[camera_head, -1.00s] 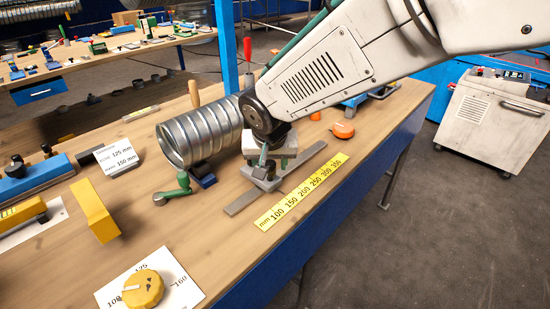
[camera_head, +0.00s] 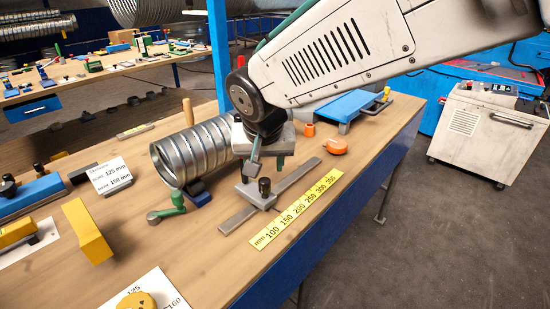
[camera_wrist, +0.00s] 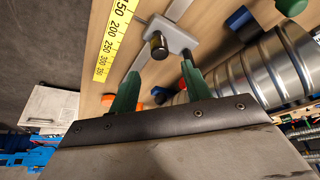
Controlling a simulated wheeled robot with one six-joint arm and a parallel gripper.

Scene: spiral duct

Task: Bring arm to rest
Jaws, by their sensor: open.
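My gripper (camera_head: 268,158) is open and empty above the workbench, its jaws pointing down. In the wrist view its two green fingers (camera_wrist: 160,75) stand apart with nothing held between them. Below it lies a grey sliding block with a black knob (camera_head: 264,187) on a flat metal rail (camera_head: 238,219). The block also shows in the wrist view (camera_wrist: 176,36), beyond the fingertips and apart from them. My arm reaches in from the upper right.
A ribbed metal duct (camera_head: 192,152) lies close left of my gripper, with a green-handled clamp (camera_head: 175,203) before it. A yellow scale (camera_head: 296,212) lies along the bench front. An orange tape measure (camera_head: 335,146) and blue post (camera_head: 219,50) are near. Open floor is at the right.

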